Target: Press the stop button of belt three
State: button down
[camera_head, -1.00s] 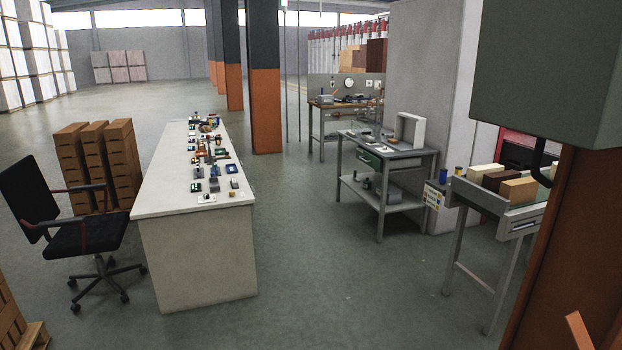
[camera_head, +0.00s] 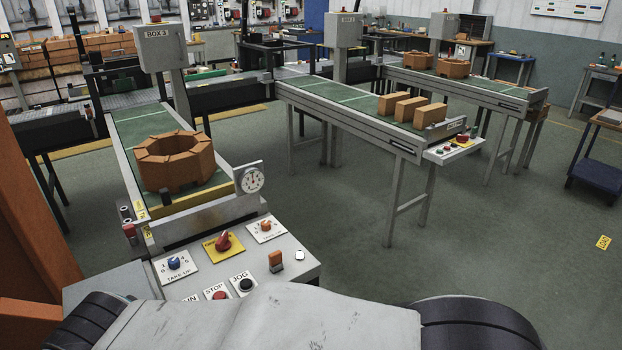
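The nearest control panel (camera_head: 293,245) stands at the end of the left belt (camera_head: 120,128), whose post carries a grey box (camera_head: 160,46) that seems to read BOX 3. The STOP plate with its red button (camera_head: 218,294) is low on this panel, its lower part hidden by my grey body. The JOG plate with a black button (camera_head: 245,285) is to its right. The RUN plate (camera_head: 190,299) is to its left, mostly hidden. A red knob (camera_head: 223,241) on a yellow plate and two TAKE UP knobs sit above. My gripper is not in view.
An octagonal brick ring (camera_head: 176,160) lies on the left belt beside a round dial (camera_head: 251,180). The middle belt (camera_head: 345,100) carries three bricks and has its own small button panel (camera_head: 455,148). Another belt stands behind.

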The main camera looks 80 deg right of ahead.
aim_at(219, 294)
jog(key=z, duration=2.1)
